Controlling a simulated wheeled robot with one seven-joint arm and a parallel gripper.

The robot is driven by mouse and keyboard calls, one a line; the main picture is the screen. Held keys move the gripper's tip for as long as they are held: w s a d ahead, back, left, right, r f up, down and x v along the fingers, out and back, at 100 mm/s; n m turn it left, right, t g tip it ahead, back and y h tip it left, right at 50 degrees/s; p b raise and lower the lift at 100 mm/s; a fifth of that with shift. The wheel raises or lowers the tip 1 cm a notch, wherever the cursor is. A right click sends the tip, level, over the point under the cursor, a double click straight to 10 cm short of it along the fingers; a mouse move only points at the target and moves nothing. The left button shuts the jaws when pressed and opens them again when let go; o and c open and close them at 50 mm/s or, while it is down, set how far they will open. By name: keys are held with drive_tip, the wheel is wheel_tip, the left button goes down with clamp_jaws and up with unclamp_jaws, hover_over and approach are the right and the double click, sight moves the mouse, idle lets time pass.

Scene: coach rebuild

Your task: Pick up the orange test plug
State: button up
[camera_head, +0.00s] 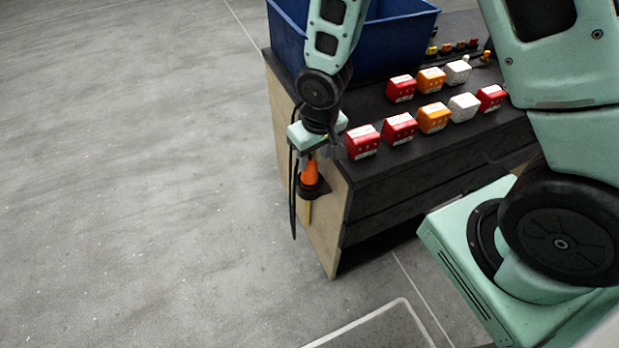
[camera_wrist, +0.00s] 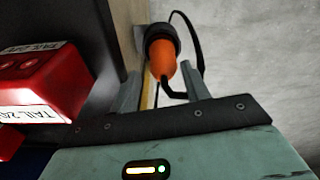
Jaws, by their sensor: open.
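The orange test plug (camera_head: 310,173) sits in a dark holder (camera_head: 314,189) on the pale wooden end of the workbench, with a black cable hanging beside it. In the wrist view the plug (camera_wrist: 163,62) shows its orange body below a black ring, and the cable curves from its near end. My gripper (camera_head: 312,157) is right above the plug at the bench's left end. In the wrist view my gripper (camera_wrist: 163,85) is open, with a finger on either side of the orange body. Whether the fingers touch it cannot be told.
Several red, orange and white boxes (camera_head: 433,117) stand in rows on the dark bench top (camera_head: 400,157). A red box (camera_wrist: 45,85) is close to my gripper. A blue bin (camera_head: 395,45) stands behind. Open floor (camera_head: 130,180) lies to the left.

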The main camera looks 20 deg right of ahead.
sight(310, 175)
drive_tip(key=shift+w+a+f+p, duration=0.1)
drive_tip(key=shift+w+f, duration=0.1)
drive_tip(key=shift+f, duration=0.65)
drive_tip(key=shift+w+a+f+p, duration=0.1)
drive_tip(key=shift+w+f, duration=0.05)
drive_tip(key=shift+f, duration=0.75)
drive_tip(key=shift+w+a+f+p, duration=0.1)
drive_tip(key=shift+w+f, duration=0.1)
drive_tip(key=shift+f, duration=0.65)
drive_tip(key=c, duration=0.9)
drive_tip(key=shift+r, duration=0.15)
